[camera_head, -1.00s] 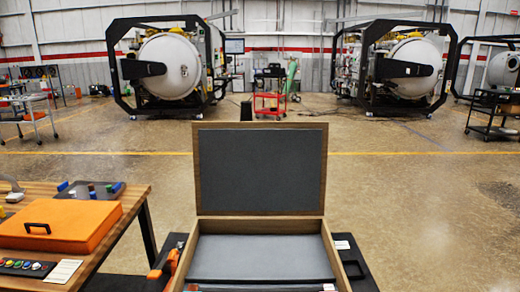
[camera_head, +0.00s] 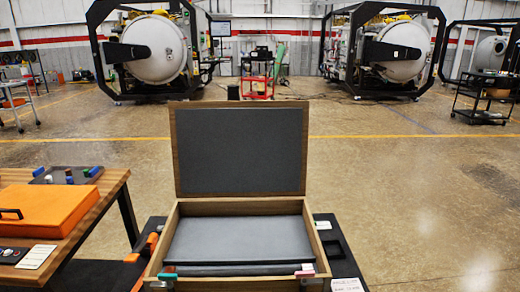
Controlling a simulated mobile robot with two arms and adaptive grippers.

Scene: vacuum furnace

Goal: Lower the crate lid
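The crate (camera_head: 162,240) is a shallow wooden box with a grey padded inside, in the lower middle of the head view. Its lid (camera_head: 240,150) stands upright, open, at the crate's back edge, with its dark grey lining facing me and a wooden rim around it. A flat grey pad or sheet (camera_head: 238,238) fills most of the crate. Small green and pink pieces (camera_head: 305,273) show at the front rim. Neither of my grippers is in view.
The crate rests on a dark surface (camera_head: 345,262) with white labels. At left, a wooden table (camera_head: 108,187) carries an orange case (camera_head: 45,210) and a tray of small coloured items.

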